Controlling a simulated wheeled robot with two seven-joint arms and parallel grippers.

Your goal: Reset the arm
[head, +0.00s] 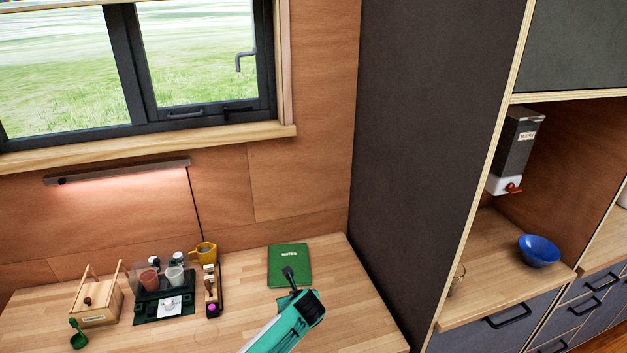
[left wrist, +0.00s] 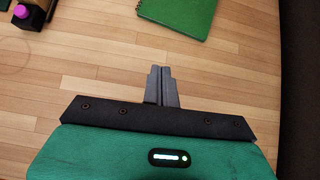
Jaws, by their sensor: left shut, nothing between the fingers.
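My left gripper (head: 289,272) reaches in from the bottom of the head view, over the wooden table, just in front of a green notebook (head: 289,260). In the left wrist view its two dark fingers (left wrist: 161,86) are closed against each other with nothing between them. The notebook also shows at the top of the left wrist view (left wrist: 178,14), beyond the fingertips and apart from them. My right gripper shows in neither view.
The wooden table (head: 245,325) holds a wooden caddy (head: 98,304), a green scoop (head: 78,335), a dark green tray (head: 150,311) with cups, a yellow mug (head: 205,252) and a small dark stand (head: 212,297). A tall dark panel (head: 420,130) bounds it right. A blue bowl (head: 539,251) sits beyond.

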